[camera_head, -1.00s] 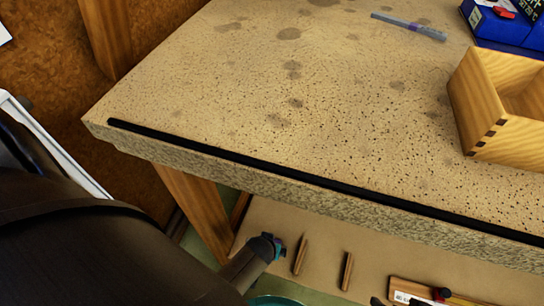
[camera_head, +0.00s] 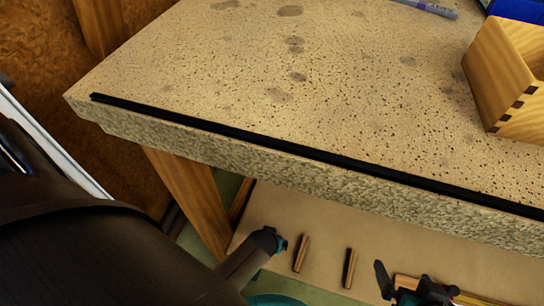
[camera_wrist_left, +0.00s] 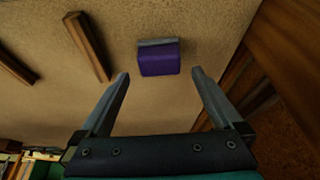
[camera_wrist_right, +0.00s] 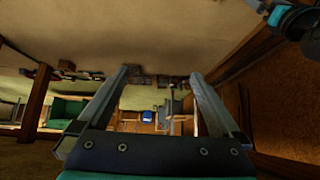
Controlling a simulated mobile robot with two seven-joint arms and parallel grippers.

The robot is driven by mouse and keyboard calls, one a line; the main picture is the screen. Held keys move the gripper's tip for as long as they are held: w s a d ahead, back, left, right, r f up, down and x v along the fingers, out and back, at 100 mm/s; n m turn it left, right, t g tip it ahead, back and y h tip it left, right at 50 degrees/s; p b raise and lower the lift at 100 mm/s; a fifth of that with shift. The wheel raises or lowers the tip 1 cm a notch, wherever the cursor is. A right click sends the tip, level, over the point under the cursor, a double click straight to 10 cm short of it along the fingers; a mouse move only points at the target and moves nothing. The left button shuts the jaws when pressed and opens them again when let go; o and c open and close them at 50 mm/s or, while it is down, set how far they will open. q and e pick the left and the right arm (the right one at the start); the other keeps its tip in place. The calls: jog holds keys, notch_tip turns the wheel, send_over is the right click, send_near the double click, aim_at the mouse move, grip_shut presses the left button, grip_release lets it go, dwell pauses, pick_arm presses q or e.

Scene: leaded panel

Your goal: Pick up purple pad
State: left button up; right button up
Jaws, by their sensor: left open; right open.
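The purple pad (camera_wrist_left: 159,63), a small purple block with a grey strip along its far edge, lies on a tan surface in the left wrist view. My left gripper (camera_wrist_left: 160,74) is open, its fingers on either side of the pad's near end in that picture, with gaps to both sides. I cannot tell how high the fingers are above the surface. The pad does not show in the head view. My right gripper (camera_head: 413,288) is at the lower right of the head view, in front of the bench. Its fingers are open and empty in the right wrist view (camera_wrist_right: 162,76).
Two wooden sticks (camera_head: 301,253) (camera_head: 349,268) lie on the lower shelf (camera_head: 325,225) under the speckled bench top (camera_head: 250,70). A wooden leg (camera_head: 190,190) stands left of them. The bench top holds a wooden box (camera_head: 490,75) and a grey-purple marker (camera_head: 428,8).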

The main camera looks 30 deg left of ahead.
pick_arm(q)
jog(key=shift+w+f+b, duration=0.2)
jog(key=shift+f+b, duration=0.35)
jog(key=shift+f, duration=0.1)
jog(key=shift+w+a+f+b, duration=0.1)
jog(key=shift+w+f+b, duration=0.05)
jog(key=shift+f+b, duration=0.4)
jog(key=shift+w+f+b, duration=0.25)
jog(key=shift+f+b, duration=0.3)
jog(key=shift+f, duration=0.05)
jog(key=shift+w+a+f+b, duration=0.1)
jog(key=shift+w+f+b, duration=0.05)
jog(key=shift+f+b, duration=0.25)
pick_arm(e)
jog(key=w+a+r+t+y, duration=0.1)
jog(key=a+r+t+y, duration=0.1)
jog(key=a+t+y, duration=0.2)
jog(key=shift+w+a+r+m+t, duration=0.3)
jog(key=shift+w+a+r+t, duration=0.1)
jog(key=shift+a+t, duration=1.15)
pick_arm(q)
jog(key=shift+c, duration=0.2)
jog(key=c, duration=1.2)
